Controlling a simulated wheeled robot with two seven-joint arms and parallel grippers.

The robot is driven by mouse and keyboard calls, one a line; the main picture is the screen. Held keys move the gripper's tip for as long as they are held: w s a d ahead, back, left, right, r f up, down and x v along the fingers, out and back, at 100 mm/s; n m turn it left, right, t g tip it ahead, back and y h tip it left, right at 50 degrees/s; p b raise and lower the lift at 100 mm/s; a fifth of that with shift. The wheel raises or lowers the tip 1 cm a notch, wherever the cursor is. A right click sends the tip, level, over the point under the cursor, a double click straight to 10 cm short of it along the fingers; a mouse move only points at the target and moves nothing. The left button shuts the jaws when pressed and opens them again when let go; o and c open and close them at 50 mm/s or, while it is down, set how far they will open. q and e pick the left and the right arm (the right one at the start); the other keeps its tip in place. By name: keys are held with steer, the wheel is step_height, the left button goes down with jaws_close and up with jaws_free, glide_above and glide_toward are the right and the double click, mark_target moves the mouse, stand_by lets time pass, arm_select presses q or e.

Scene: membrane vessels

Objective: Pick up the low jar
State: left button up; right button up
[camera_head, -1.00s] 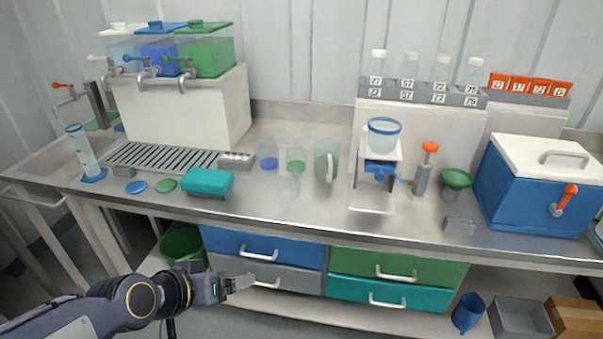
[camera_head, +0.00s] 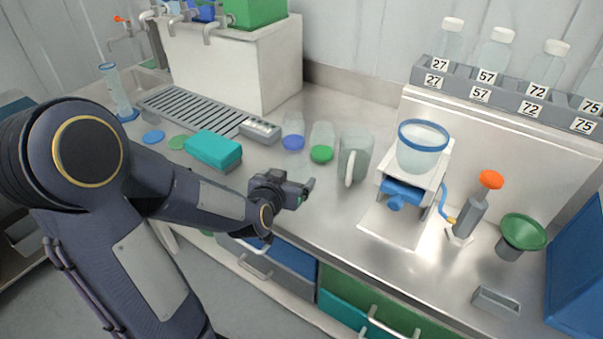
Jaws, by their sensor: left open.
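A faint, clear low vessel (camera_head: 303,170), which looks like the low jar, stands on the steel counter just behind my left gripper. The gripper hides part of it, and its outline is hard to make out. My left gripper (camera_head: 306,191) is open and empty in front of it, over the counter's front part. I cannot tell whether the fingers touch it. Behind it stand a clear jar with a blue bottom (camera_head: 293,138) and one with a green bottom (camera_head: 321,145). My right gripper is not in view.
A clear jug (camera_head: 354,160) stands close right of the jars. Right of it is a white stand (camera_head: 393,222) with a blue-rimmed cup (camera_head: 422,147). A teal box (camera_head: 213,150) lies left of the gripper. Bare counter lies in front of the jug.

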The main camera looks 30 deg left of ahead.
arm_select(q)
steer(key=x, duration=0.5)
steer(key=shift+w+f, duration=0.3)
steer(key=c, duration=1.1)
steer(key=shift+o, duration=0.2)
steer(key=shift+r, duration=0.1)
